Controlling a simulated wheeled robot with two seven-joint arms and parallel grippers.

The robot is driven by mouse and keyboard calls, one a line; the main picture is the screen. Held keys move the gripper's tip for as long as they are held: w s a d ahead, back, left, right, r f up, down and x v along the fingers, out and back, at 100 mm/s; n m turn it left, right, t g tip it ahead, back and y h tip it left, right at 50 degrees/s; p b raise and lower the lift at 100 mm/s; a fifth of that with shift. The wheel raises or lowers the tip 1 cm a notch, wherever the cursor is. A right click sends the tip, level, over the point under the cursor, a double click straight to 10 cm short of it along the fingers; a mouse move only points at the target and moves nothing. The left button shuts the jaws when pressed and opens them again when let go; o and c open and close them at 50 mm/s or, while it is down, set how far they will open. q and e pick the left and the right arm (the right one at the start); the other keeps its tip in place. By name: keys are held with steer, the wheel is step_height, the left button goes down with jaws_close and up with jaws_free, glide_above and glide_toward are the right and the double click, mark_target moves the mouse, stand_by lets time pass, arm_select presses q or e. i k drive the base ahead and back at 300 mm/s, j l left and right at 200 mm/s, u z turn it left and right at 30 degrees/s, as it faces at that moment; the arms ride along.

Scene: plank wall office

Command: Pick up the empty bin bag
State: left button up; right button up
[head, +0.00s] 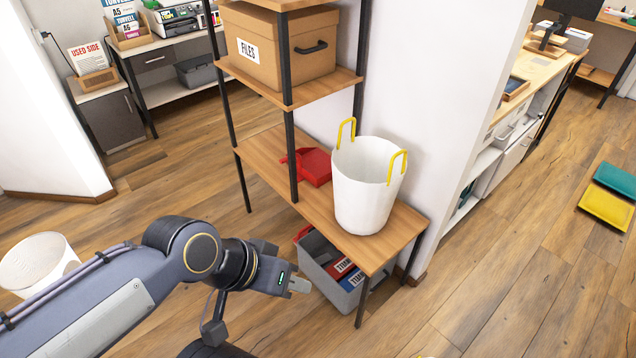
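The bin bag (366,188) is white with two yellow handle loops and stands upright, mouth open, at the right end of the wooden shelf. Its inside looks empty as far as I can see. My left gripper (294,284) is in front of the shelf, lower in the picture and left of the bag, clear of it. I see no object in its fingers, but I cannot tell from this angle whether they are open or shut. My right gripper is not in view.
A red dustpan (314,167) lies on the shelf (262,160) left of the bag. A cardboard files box (268,52) sits above. A grey crate (318,258) of folders stands below. A white bin (36,264) is at left. The right floor is mostly clear.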

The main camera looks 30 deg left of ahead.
mark_target(368, 172)
steer(key=u, duration=0.65)
steer(key=i+j+z, duration=0.1)
steer(key=i+j, duration=0.2)
steer(key=i+j+z, duration=0.15)
steer(key=i+j, duration=0.15)
steer(key=i+j+z, duration=0.1)
steer(key=i+j, duration=0.15)
steer(key=j, duration=0.15)
steer(key=i+j+z, duration=0.15)
steer(key=j, duration=0.25)
steer(key=i+j+z, duration=0.1)
steer(key=i+j, duration=0.25)
steer(key=i+j+z, duration=0.1)
steer(key=i+j, duration=0.15)
steer(key=j, duration=0.3)
